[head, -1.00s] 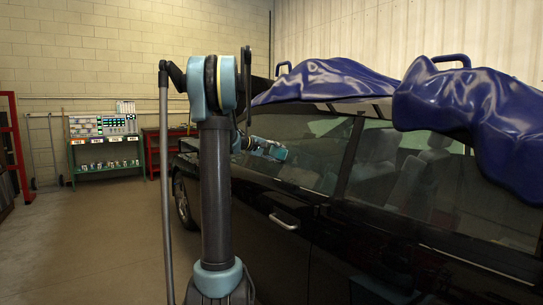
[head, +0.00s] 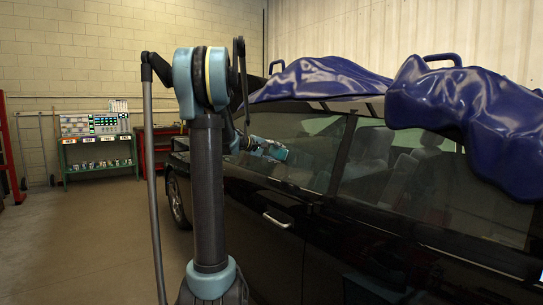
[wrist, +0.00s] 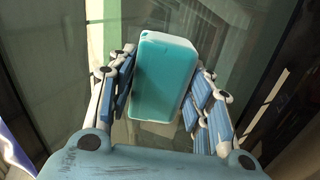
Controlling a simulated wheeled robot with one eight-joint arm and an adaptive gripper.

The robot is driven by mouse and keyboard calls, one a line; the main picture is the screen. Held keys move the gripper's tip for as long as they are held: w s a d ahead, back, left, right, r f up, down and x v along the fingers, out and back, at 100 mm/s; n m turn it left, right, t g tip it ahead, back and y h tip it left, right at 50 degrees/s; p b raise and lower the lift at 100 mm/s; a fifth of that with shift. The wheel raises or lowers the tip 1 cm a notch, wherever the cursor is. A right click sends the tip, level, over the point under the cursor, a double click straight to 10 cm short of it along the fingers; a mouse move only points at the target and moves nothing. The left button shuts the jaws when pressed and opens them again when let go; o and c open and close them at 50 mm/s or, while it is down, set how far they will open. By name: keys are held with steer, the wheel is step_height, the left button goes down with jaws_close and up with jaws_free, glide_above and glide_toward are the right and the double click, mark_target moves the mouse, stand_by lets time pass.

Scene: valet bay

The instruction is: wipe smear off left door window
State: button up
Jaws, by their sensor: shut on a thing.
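My gripper (wrist: 160,100) is shut on a teal block with a pale underside (wrist: 162,72), gripped between its blue-padded fingers. In the head view my gripper (head: 270,149) is small and partly behind my arm, close to the front door window (head: 312,155) of the dark car. The glass also fills much of the wrist view behind the block (wrist: 235,35). Whether the block touches the glass I cannot tell. I cannot make out a distinct smear among the reflections.
Blue covers (head: 318,78) lie over the car roof, and a second one (head: 465,100) hangs at the right. A door handle (head: 277,220) sticks out below the window. Floor (head: 90,240) is clear at left, before a green shelf (head: 98,155).

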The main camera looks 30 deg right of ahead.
steer(key=shift+v, duration=3)
steer(key=shift+v, duration=1.5)
steer(key=shift+d, duration=0.15)
steer(key=shift+w+d+f, duration=0.1)
steer(key=shift+d+f, duration=0.5)
steer(key=shift+d, duration=0.3)
steer(key=shift+d+f, duration=0.65)
steer(key=shift+d, duration=0.25)
steer(key=shift+w+d+f, duration=0.1)
steer(key=shift+d+f, duration=0.5)
steer(key=shift+d, duration=0.3)
steer(key=shift+x, duration=1.2)
